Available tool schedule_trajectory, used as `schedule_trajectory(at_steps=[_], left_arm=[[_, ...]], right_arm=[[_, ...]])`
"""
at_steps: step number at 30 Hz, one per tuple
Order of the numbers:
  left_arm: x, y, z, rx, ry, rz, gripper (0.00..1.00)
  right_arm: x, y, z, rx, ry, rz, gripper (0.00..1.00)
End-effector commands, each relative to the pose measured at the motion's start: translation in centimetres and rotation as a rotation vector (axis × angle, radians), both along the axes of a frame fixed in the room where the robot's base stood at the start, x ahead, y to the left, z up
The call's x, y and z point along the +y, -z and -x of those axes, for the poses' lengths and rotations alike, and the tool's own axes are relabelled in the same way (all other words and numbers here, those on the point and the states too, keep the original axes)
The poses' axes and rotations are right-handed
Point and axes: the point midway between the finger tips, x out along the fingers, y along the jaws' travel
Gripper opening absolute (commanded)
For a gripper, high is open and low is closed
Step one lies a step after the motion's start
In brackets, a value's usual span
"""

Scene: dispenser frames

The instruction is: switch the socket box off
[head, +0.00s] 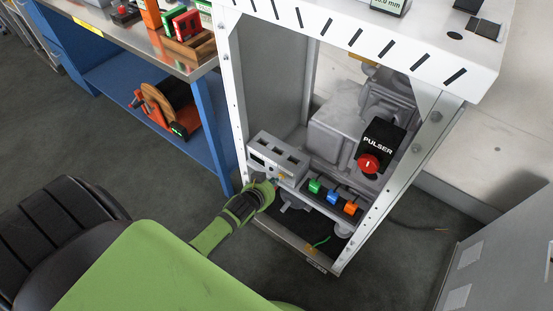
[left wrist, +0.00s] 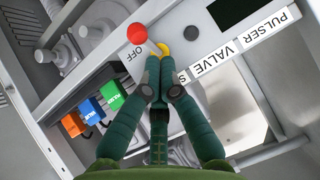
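The grey socket box (head: 278,157) sits low in the white frame, with openings on its top. In the left wrist view its panel (left wrist: 205,42) has a round red button (left wrist: 137,33) beside the word OFF, and labels reading PULSER and VALVE. My left gripper (head: 272,183) is at the lower front of the box. In the left wrist view its green fingers (left wrist: 160,64) are together near the OFF lettering, just below the red button. A small yellow part (left wrist: 163,48) shows at the fingertips; I cannot tell whether they touch it. My right gripper is not in view.
Green (head: 315,186), blue (head: 333,197) and orange (head: 351,208) blocks line the shelf right of the box. A black PULSER unit with a red button (head: 368,163) stands above them. A white frame post (head: 233,100) rises left of the box. A blue workbench (head: 203,125) stands further left.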

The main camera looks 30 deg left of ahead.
Motion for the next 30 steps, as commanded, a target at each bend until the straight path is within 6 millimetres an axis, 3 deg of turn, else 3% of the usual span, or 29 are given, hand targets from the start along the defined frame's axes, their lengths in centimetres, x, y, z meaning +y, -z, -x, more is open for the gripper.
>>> schedule_trajectory(at_steps=[25, 30], left_arm=[[-0.1, -0.8, -1.4, 0.004, 0.0, 0.0, 0.0], [-0.1, -1.8, -1.5, 0.004, 0.001, 0.0, 0.0]], right_arm=[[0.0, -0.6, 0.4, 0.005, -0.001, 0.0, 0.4], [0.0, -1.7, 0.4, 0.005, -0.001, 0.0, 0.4]])
